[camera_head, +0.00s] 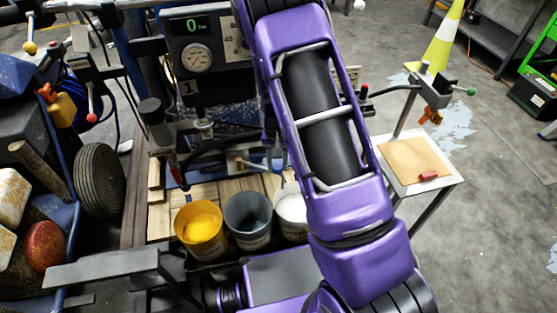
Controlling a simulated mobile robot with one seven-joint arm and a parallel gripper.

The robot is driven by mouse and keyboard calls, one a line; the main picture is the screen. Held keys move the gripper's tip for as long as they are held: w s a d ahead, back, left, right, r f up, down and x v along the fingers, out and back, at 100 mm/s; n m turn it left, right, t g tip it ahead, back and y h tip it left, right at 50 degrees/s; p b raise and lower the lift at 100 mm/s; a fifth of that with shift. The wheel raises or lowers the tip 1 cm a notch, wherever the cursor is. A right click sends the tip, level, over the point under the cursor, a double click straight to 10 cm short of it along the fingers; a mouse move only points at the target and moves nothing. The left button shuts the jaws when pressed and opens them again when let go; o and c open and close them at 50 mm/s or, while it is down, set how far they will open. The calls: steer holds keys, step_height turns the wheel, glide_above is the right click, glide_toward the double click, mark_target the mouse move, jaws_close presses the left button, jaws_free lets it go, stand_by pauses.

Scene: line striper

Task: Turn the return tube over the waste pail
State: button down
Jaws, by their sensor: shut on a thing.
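Three pails stand in a row on wooden slats: one with yellow paint (201,232), a grey one with dark contents (248,221) and one with white contents (291,212), partly covered by my arm. I cannot tell which is the waste pail. My purple arm crosses the middle and leaves through the top edge.
A gauge panel (197,58) with a green "0" display stands behind the pails. A small table (443,183) with a brown sheet is at the right. A striped cone (440,45) stands on open floor.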

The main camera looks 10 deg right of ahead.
steer(key=shift+s+a+m, duration=0.25)
steer(key=shift+s+m, duration=0.1)
steer(key=shift+m, duration=0.05)
steer(key=s+a+m+p, duration=0.5)
steer(key=a+m+p, duration=0.1)
steer(key=a+m, duration=0.4)
steer(key=shift+a, duration=0.2)
steer(key=c, duration=0.5)
jaws_free()
step_height(320, 180, up, 17)
steer(key=p, duration=0.3)
steer(key=shift+r+p, duration=0.2)
steer(key=shift+p, duration=0.15)
